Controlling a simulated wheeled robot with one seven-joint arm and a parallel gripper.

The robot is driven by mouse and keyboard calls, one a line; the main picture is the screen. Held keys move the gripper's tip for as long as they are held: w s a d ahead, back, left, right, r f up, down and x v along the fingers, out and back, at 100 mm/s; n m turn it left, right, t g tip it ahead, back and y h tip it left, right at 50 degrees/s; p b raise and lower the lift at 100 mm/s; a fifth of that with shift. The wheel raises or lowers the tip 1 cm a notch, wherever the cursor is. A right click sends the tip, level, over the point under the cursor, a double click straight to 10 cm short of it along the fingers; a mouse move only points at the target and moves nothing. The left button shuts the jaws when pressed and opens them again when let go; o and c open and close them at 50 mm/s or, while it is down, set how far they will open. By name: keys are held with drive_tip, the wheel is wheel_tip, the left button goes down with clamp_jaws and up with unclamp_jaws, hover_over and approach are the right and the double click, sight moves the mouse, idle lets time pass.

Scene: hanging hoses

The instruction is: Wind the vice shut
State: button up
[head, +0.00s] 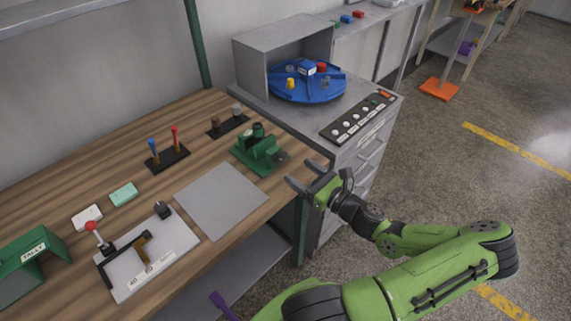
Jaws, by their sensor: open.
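The green vice (258,151) stands on the wooden bench near its right end. Its jaws and the width of the gap between them are too small to make out. I cannot clearly pick out its handle. My gripper (300,176) is open and empty. In the head view it appears just right of and below the vice, by the bench's front right corner, its fingers pointing left toward the bench. It looks apart from the vice.
A grey mat (220,200) lies in front of the vice. A block with brown and grey knobs (228,124) stands behind it. A lever board (148,255) is further left. A grey cabinet (350,150) with a blue turntable (300,95) adjoins the bench at right.

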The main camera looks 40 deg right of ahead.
sight(283, 160)
drive_tip(key=w, duration=0.6)
drive_tip(key=shift+w+a+b, duration=0.1)
drive_tip(key=shift+w+b, duration=0.25)
drive_tip(key=shift+b, duration=0.05)
drive_tip(key=c, duration=1.1)
drive_tip(key=shift+o, duration=0.2)
drive_tip(key=m+p, duration=0.1)
drive_tip(key=p, duration=0.3)
drive_tip(key=shift+r+m, duration=0.3)
drive_tip(key=shift+m, duration=0.1)
drive_tip(key=shift+f+m+p, duration=0.2)
drive_tip(key=shift+m+p, duration=0.5)
drive_tip(key=shift+p, duration=0.2)
drive_tip(key=shift+f, duration=0.1)
drive_tip(key=o, duration=1.1)
drive_tip(key=shift+c, duration=0.2)
drive_tip(key=shift+s, duration=0.1)
